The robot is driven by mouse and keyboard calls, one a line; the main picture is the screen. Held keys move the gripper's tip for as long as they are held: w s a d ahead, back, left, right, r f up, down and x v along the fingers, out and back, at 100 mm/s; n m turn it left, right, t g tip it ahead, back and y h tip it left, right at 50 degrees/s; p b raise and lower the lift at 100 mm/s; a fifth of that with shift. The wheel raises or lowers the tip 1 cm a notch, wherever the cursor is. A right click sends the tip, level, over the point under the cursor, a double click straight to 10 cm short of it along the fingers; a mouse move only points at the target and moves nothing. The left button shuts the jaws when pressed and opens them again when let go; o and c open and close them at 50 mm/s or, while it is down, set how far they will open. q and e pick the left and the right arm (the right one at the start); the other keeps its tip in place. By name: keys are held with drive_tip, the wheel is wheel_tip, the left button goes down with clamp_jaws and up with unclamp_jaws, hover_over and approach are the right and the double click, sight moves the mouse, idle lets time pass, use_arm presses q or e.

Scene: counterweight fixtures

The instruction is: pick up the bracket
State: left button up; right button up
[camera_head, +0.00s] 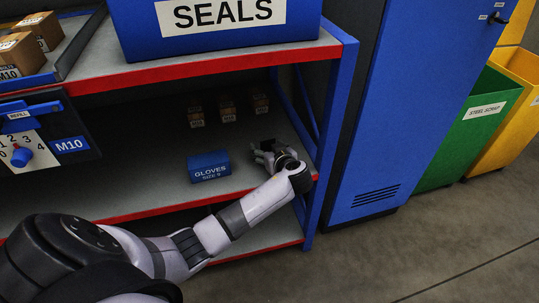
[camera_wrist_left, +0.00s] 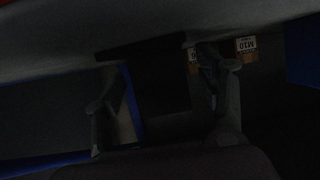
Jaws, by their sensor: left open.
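That view is very dark, so small things near the fingers are hard to tell. My right gripper is in neither view.
The blue gloves box (camera_head: 209,167) stands left of my gripper. Several small brown boxes (camera_head: 228,108) stand behind; one M10 box (camera_wrist_left: 246,48) shows in the wrist view. A blue SEALS bin (camera_head: 215,45) sits above. A blue cabinet (camera_head: 405,100) stands right of the shelf.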

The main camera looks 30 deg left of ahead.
use_arm(q)
drive_tip(key=c, duration=1.5)
